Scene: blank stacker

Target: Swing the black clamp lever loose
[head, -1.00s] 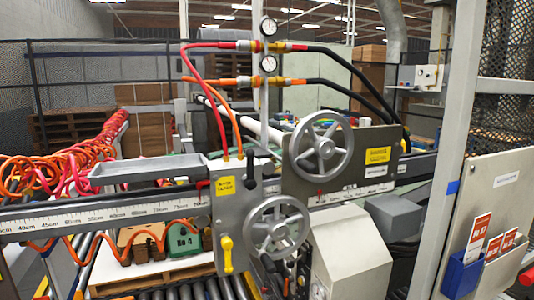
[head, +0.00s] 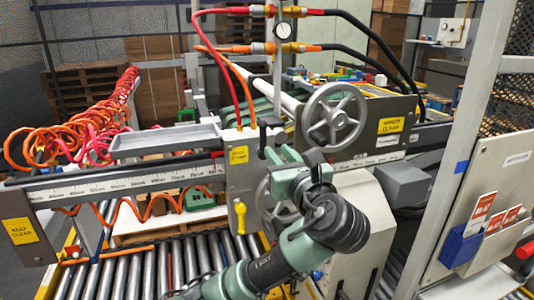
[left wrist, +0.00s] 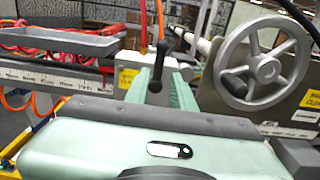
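The black clamp lever (head: 262,138) stands upright on the grey clamp plate with the yellow label (head: 238,155). In the left wrist view the lever (left wrist: 157,68) has a round black knob at its top and a thin shaft. My left gripper (head: 277,153) is at the lever, close to its right side in the head view. In the left wrist view its two green fingers (left wrist: 161,88) are apart, with the lever showing between them. Whether a finger touches the lever cannot be told. My right gripper is not in view.
A grey handwheel (head: 333,117) stands just right of the lever; a second handwheel (head: 284,195) is partly behind my arm. Red and orange hoses (head: 222,75) rise close behind the lever. A long grey tray (head: 165,140) lies to the left, above the ruler rail (head: 115,186).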

